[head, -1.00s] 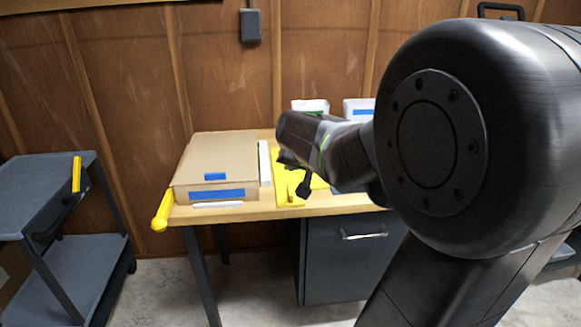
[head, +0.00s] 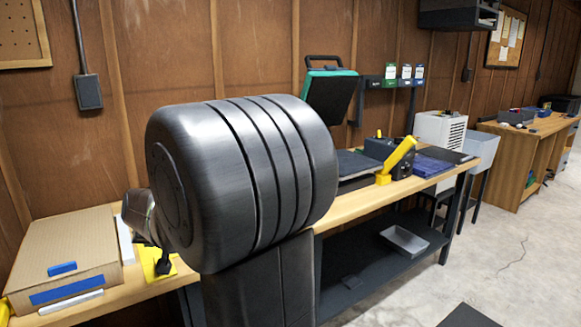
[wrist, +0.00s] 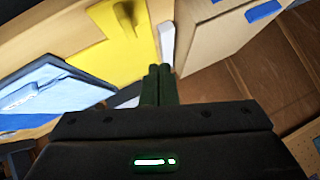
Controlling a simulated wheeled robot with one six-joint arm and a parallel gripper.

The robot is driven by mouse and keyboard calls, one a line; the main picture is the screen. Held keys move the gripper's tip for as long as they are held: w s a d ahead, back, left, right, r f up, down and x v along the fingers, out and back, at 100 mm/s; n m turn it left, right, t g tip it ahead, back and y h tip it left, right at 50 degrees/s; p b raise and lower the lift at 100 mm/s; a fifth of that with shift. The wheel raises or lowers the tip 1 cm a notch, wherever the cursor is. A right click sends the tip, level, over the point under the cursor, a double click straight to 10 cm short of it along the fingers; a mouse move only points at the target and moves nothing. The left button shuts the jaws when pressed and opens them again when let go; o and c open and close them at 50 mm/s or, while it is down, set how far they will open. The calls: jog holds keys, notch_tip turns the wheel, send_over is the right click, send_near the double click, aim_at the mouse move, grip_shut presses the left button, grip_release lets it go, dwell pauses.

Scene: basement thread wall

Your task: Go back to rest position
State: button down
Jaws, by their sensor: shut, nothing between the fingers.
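My gripper (wrist: 158,70) is shut and empty in the wrist view, its two dark fingers side by side. In the head view, my gripper (head: 164,264) is a small dark shape above the yellow mat (head: 152,258) on the wooden bench, mostly hidden behind my large arm joint. The yellow mat (wrist: 110,40) also shows in the wrist view, with a yellow object on it. A cardboard box (head: 65,255) with blue tape stands left of my gripper, and its side also shows in the wrist view (wrist: 205,40).
The bench continues right, carrying a teal-and-black press (head: 330,95), a yellow-handled device (head: 397,160) and dark trays. A grey bin (head: 404,240) sits on the lower shelf. A white cabinet (head: 440,130) and a wooden desk (head: 515,160) stand farther right. Open floor lies at the right.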

aim_at(155, 258)
jog(key=f+b, duration=0.1)
jog(key=f, duration=0.1)
jog(key=w+a+f, duration=0.1)
jog(key=f, duration=0.1)
jog(key=w+f+b, duration=0.1)
jog(key=f, duration=0.1)
jog(key=shift+w+a+f+b, duration=0.1)
jog(key=shift+w+a+b, duration=0.1)
jog(key=shift+a+b, duration=0.15)
jog(key=shift+f, duration=0.55)
jog(key=shift+s, duration=0.1)
jog(key=shift+r, duration=0.1)
